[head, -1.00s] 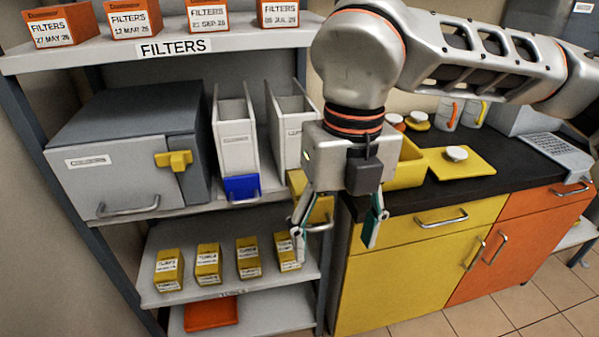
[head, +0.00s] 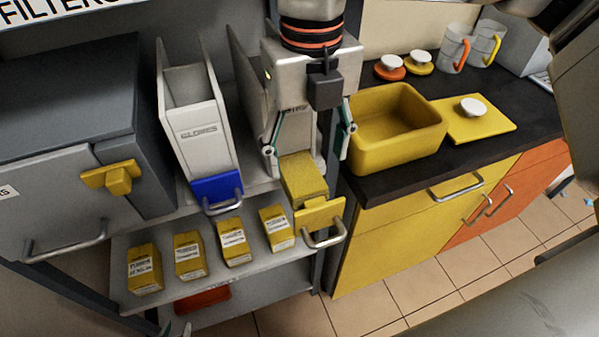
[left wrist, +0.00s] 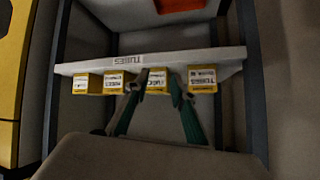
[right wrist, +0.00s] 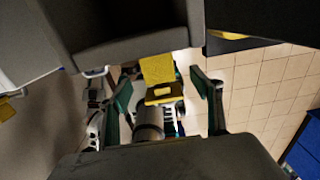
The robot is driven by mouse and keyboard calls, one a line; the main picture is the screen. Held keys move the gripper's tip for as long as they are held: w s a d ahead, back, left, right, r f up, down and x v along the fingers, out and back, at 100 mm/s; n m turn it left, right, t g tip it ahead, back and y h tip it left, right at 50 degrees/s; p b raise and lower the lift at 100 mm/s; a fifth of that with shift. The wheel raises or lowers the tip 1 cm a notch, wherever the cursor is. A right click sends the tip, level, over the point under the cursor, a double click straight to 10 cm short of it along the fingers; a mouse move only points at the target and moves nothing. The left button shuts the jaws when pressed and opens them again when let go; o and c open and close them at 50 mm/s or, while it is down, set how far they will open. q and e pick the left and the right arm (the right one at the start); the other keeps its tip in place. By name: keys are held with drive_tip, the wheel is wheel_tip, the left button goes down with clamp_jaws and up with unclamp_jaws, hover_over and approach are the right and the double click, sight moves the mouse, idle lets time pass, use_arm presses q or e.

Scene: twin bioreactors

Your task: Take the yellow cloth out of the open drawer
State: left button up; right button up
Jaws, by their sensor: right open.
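The yellow cloth (head: 303,178) looks like a textured block in the narrow open drawer, behind its yellow front (head: 320,214) with a metal handle. It also shows in the right wrist view (right wrist: 157,70), between the fingers. My right gripper (head: 311,150) is open and empty, pointing down above the cloth with a finger on each side; contact cannot be told. The right wrist view shows its fingers (right wrist: 161,90) wide apart. Only a tip of my left gripper (head: 179,330) shows at the lower left in the head view. In the left wrist view its fingers (left wrist: 156,76) are apart and empty.
Yellow tube boxes (head: 233,241) stand on the shelf below. A white holder with a blue front (head: 217,188) and a grey cabinet (head: 70,190) are to the left. A yellow bin (head: 398,135) and a yellow lid (head: 476,122) lie on the dark counter at right.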

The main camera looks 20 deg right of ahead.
sight(304, 178)
drive_tip(key=f, duration=0.5)
drive_tip(key=shift+w+a+f+b, duration=0.2)
drive_tip(key=shift+w+f+b, duration=0.05)
drive_tip(key=shift+b, duration=0.1)
drive_tip(key=shift+r, duration=0.1)
drive_tip(key=c, duration=1)
